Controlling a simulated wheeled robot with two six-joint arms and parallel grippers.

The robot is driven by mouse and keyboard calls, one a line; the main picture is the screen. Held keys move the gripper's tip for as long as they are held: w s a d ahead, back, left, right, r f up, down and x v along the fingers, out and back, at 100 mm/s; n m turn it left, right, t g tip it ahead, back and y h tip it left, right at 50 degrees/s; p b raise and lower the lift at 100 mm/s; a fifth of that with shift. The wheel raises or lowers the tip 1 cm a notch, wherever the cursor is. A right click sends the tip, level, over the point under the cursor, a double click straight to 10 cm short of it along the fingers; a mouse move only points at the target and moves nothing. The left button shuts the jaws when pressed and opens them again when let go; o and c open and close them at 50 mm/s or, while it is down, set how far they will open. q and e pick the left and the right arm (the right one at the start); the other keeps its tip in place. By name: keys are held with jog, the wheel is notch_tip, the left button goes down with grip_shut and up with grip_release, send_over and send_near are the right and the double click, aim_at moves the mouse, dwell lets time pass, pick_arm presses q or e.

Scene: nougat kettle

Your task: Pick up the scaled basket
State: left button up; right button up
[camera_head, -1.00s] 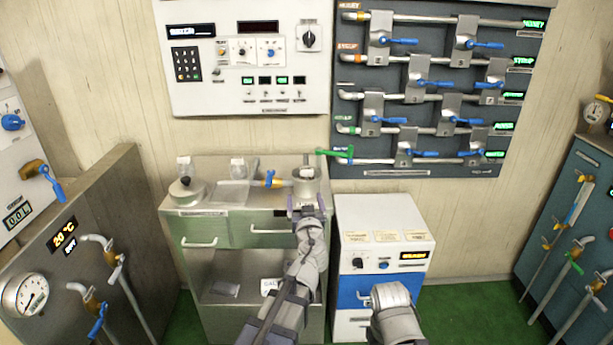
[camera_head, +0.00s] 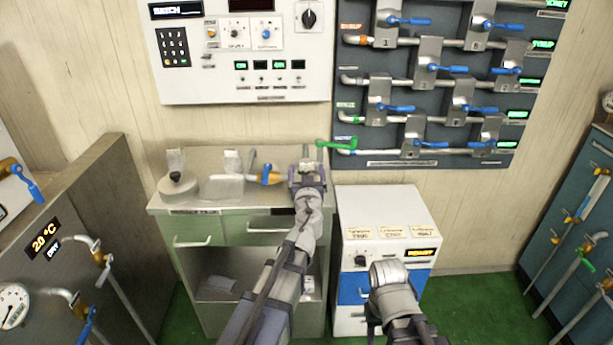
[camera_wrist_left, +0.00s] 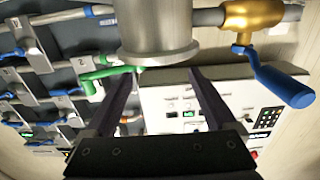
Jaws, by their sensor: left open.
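A plain metal cylinder with a flared rim, which looks like the basket, shows in the left wrist view (camera_wrist_left: 156,28). In the head view it is mostly hidden by my left gripper (camera_head: 307,170), at the right end of the cabinet top. My left gripper is open. In the wrist view its two dark fingers (camera_wrist_left: 158,82) reach up to just short of the rim, one toward each side, with a gap between them. Whether they touch it I cannot tell. My right arm shows low in the head view, but its fingers are not seen.
A green-handled pipe (camera_head: 338,144) juts out just right of my left gripper. A white machine (camera_head: 385,212) stands to the right.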

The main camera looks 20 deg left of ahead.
aim_at(306, 165)
pick_arm(q)
jog(key=shift+f+b+x, duration=0.2)
jog(key=shift+x, duration=1.2)
jog(key=shift+f+b+x, duration=0.2)
jog(key=shift+f+x, duration=0.05)
jog(key=shift+x, duration=1.15)
jog(key=shift+s, duration=0.1)
grip_shut()
